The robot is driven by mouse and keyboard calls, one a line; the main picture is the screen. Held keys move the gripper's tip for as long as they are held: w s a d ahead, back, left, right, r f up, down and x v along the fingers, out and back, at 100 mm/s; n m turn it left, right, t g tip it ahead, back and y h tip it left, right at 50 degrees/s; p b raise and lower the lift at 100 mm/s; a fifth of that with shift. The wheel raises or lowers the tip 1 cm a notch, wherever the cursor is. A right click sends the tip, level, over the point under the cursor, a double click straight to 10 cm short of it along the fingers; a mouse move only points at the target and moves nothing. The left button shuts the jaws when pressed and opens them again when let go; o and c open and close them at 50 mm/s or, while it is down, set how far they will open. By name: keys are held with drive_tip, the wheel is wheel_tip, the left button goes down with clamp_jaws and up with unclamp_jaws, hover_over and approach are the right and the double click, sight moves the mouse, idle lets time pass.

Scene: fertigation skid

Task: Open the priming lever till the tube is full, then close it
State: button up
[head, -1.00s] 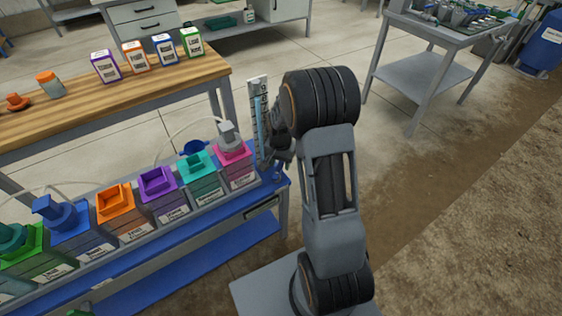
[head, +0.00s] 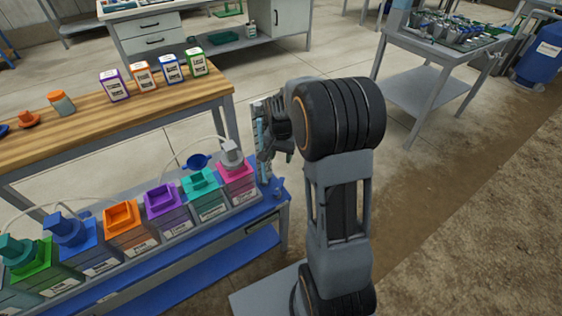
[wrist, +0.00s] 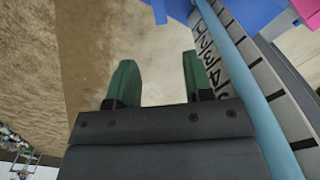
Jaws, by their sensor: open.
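The measuring tube (head: 260,132) stands upright at the right end of the blue bench, with a white numbered scale. In the wrist view the pale blue tube (wrist: 252,82) and its scale (wrist: 284,100) run along the right side. The liquid level is unclear. My gripper (head: 286,152) is beside the tube and partly covers it. In the wrist view my gripper (wrist: 160,76) has its two green fingertips apart with nothing between them. A small blue-grey fitting (head: 277,188) sits at the bench end below; I cannot tell whether it is the priming lever.
Several coloured containers, including a pink one (head: 238,184) and a teal one (head: 204,198), line the blue bench (head: 228,222) left of the tube. A wooden table (head: 95,118) with small bottles stands behind. Open floor (head: 450,210) lies to the right.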

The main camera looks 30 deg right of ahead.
drive_tip(key=shift+r, duration=0.75)
